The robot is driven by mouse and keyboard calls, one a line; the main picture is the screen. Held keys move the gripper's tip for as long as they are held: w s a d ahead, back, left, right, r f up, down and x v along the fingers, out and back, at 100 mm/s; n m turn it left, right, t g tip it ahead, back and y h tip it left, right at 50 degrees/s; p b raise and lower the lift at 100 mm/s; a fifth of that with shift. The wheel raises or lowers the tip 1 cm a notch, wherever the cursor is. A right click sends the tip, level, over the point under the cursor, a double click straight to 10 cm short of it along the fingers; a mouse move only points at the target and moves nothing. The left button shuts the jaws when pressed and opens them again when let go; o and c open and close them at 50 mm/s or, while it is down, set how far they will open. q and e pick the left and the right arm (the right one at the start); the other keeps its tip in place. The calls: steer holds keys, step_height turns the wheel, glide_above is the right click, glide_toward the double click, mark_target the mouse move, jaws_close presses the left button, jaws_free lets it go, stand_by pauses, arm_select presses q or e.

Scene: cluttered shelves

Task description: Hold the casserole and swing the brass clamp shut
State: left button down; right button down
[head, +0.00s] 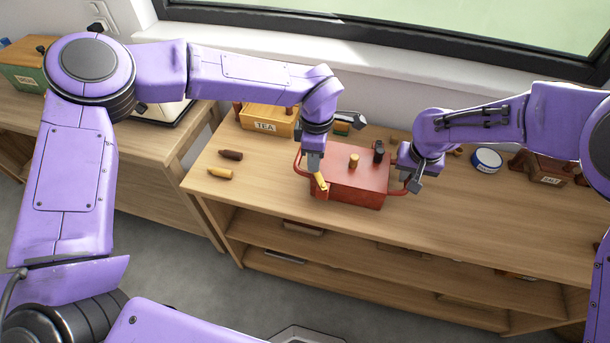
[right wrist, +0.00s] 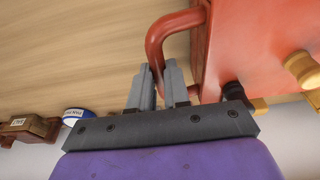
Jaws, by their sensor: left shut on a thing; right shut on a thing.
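The casserole (head: 350,185) is a red, box-like pot on the wooden counter, with a red loop handle at each side. A brass-coloured knob and a dark knob stand on its lid. The brass clamp (head: 321,184) is at its left front edge, tilted. My left gripper (head: 316,172) is over that edge and shut on the clamp; its fingertips partly hide the contact. My right gripper (head: 408,184) is shut on the casserole's right handle. In the right wrist view the red handle (right wrist: 157,45) passes between the fingers, beside the casserole's wall (right wrist: 235,40).
A yellow TEA box (head: 265,120) stands behind to the left. A round blue-and-white tin (head: 487,160) and a brown SALT box (head: 545,170) stand at right. The counter right of the casserole's front is clear.

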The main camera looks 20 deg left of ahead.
arm_select(q)
steer(key=d+m, duration=0.1)
steer(key=m, duration=0.1)
steer(key=w+d+m, duration=0.1)
steer(key=m, duration=0.2)
steer(key=shift+d+f, duration=0.1)
steer(key=shift+d, duration=0.1)
steer(key=c, duration=1.3)
jaws_free()
steer(key=shift+d+m, duration=0.25)
steer(key=shift+m, duration=0.35)
steer(key=o, duration=0.4)
steer(key=shift+o, duration=0.2)
step_height(320, 180, up, 12)
